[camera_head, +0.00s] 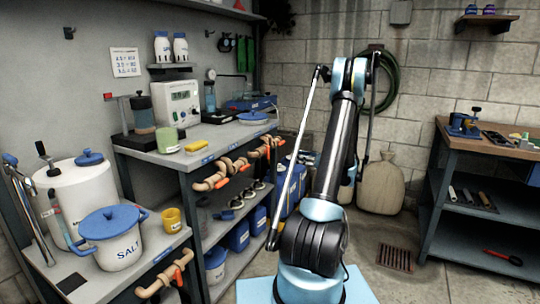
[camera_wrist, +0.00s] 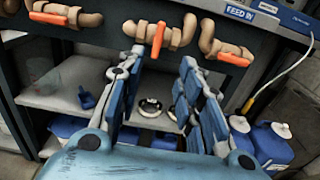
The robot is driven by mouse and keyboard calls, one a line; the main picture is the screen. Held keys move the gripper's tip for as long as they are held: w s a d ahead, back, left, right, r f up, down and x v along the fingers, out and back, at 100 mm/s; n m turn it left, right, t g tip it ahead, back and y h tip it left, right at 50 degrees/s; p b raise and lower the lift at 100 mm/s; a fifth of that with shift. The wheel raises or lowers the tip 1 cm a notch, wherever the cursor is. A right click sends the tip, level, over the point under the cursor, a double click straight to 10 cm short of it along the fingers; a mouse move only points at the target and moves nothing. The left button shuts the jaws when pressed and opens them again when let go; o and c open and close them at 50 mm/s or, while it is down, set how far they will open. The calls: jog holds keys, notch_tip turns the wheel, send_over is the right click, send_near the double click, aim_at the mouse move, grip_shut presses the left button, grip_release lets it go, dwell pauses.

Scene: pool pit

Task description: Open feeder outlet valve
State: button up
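Tan pipes with orange-handled valves run under the front edge of the bench. In the wrist view, the left valve handle (camera_wrist: 48,18) lies roughly along its pipe, the middle handle (camera_wrist: 157,40) stands nearly upright, and the right handle (camera_wrist: 232,60) is slightly tilted. A blue "FEED IN" label (camera_wrist: 252,13) is above the right valve. I cannot tell which valve is the feeder outlet. My gripper (camera_wrist: 161,58) is open and empty, its fingers spread below and on either side of the middle handle. In the head view the pipes (camera_head: 207,184) show, but my gripper is hidden.
In the head view, a salt pot (camera_head: 113,250) and yellow cup (camera_head: 172,220) stand at front left. A workbench (camera_head: 460,165) is at right, with a floor grate (camera_head: 396,258) between.

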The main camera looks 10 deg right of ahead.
aim_at(267, 152)
jog(key=x, duration=1.6)
jog(key=shift+a, duration=0.1)
jog(key=shift+c, duration=0.5)
grip_shut()
